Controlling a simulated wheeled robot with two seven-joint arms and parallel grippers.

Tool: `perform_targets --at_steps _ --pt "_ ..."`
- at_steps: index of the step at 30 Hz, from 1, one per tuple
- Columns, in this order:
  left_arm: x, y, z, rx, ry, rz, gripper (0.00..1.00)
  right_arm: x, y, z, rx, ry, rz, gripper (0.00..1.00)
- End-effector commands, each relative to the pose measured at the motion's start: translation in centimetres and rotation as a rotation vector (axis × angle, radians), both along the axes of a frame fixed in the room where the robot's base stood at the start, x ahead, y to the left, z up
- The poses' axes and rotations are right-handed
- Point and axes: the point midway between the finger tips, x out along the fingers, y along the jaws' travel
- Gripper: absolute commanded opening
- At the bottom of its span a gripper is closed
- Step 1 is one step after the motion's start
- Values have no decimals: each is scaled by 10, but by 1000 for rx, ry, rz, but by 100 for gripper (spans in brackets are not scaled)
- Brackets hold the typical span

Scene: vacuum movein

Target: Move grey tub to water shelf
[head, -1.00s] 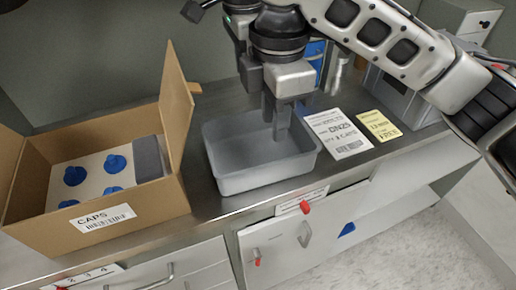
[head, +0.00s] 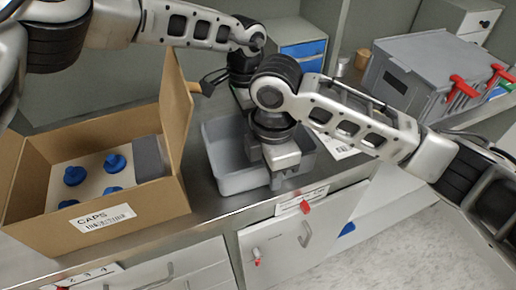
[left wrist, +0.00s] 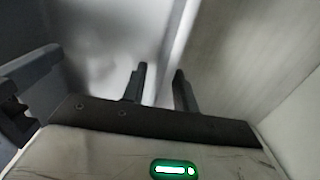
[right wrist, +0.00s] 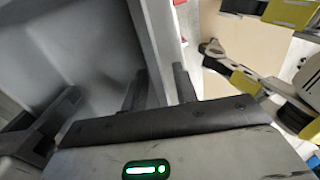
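The grey tub (head: 222,165) stands on the steel counter in the head view, right of the caps box. My right gripper (right wrist: 158,90) points down at the tub's front right side; in the right wrist view its separated fingers are on either side of the tub wall (right wrist: 150,35). My left gripper (left wrist: 158,88) is at the tub's far side; its fingers are also apart, with a pale wall edge (left wrist: 182,35) between them. In the head view, its fingertips are hidden behind my right arm. I cannot identify a water shelf.
An open cardboard caps box (head: 150,205) with blue knobs stands close left of the tub. A grey lidded case (head: 425,60) with red clamps is at the back right. A white card (head: 340,150) lies beside the tub, partly covered by my arm. Drawers are below the counter.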

Motion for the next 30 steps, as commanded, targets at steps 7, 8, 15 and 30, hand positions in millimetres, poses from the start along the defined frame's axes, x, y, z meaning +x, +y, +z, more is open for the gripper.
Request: perform_targets --at_steps 7,8,15,30 --pt "0 0 0 0 0 0 7 0 0 0 0 0 0 7" --pt "0 0 0 0 0 0 0 0 0 0 0 0 0 0" --pt "0 0 0 0 1 0 0 0 0 0 0 0 0 0" --pt "0 0 34 -1 0 1 0 0 0 34 1 -1 0 0"
